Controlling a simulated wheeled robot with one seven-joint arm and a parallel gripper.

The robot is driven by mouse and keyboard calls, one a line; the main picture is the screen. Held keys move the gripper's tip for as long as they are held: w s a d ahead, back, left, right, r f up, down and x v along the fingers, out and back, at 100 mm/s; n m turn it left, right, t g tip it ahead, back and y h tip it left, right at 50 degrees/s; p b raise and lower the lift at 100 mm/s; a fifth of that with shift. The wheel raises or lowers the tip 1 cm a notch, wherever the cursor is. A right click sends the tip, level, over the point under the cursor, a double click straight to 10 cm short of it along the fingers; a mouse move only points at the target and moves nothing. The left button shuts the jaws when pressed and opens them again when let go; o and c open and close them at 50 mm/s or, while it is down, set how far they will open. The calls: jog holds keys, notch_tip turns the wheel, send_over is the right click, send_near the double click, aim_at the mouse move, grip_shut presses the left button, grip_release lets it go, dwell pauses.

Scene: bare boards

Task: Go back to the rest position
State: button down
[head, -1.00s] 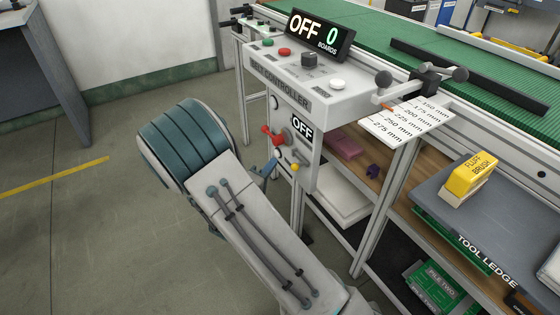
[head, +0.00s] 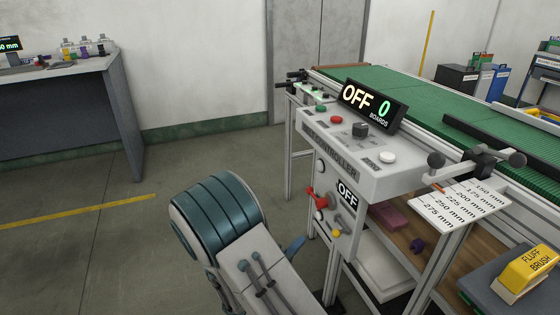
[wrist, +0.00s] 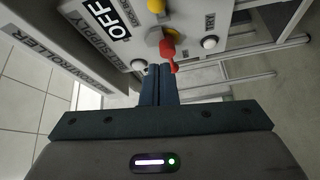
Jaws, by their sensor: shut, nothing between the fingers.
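My gripper (wrist: 158,86) is shut and empty in the wrist view, its dark blue fingers together. Their tips are close to a red lever (wrist: 168,48) on the controller's front panel; I cannot tell from the wrist view whether they touch. In the head view a blue finger part (head: 294,245) shows below and left of the red lever (head: 315,196), with a gap between. My forearm hides most of the gripper there. The controller (head: 350,150) has a display reading OFF and 0 boards, and a second OFF label by the lever.
A green conveyor (head: 400,100) runs behind the controller. A length chart (head: 465,204) and a knobbed clamp stick out at its right. A yellow fluff brush (head: 526,270) is at lower right. A grey bench (head: 75,110) stands at left; the floor between is open.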

jog(key=s+d+r+m+g+p, duration=0.2)
jog(key=s+d+r+g+p, duration=0.25)
jog(key=r, duration=0.25)
jog(key=s+d+r+m+g+y+p, duration=0.1)
jog(key=s+d+r+m+g+p, duration=0.3)
jog(key=r, duration=0.3)
jog(key=s+d+r+m+g+p, duration=0.1)
jog(key=s+d+r+g+p, duration=0.4)
jog(key=r+g+p, duration=0.15)
jog(key=s+a+r+t+y+p, duration=0.2)
jog(key=r+y+p, duration=0.3)
jog(key=r, duration=0.6)
jog(key=s+a+r+t+y+p, duration=0.1)
jog(key=s+a+r+y+p, duration=0.3)
jog(key=r+p, duration=0.6)
jog(key=s+r+y, duration=0.1)
jog(key=y, duration=0.1)
jog(key=shift+a+r+m+t+y, duration=0.15)
jog(key=shift+r+m+t+y, duration=0.15)
jog(key=shift+m+t, duration=0.1)
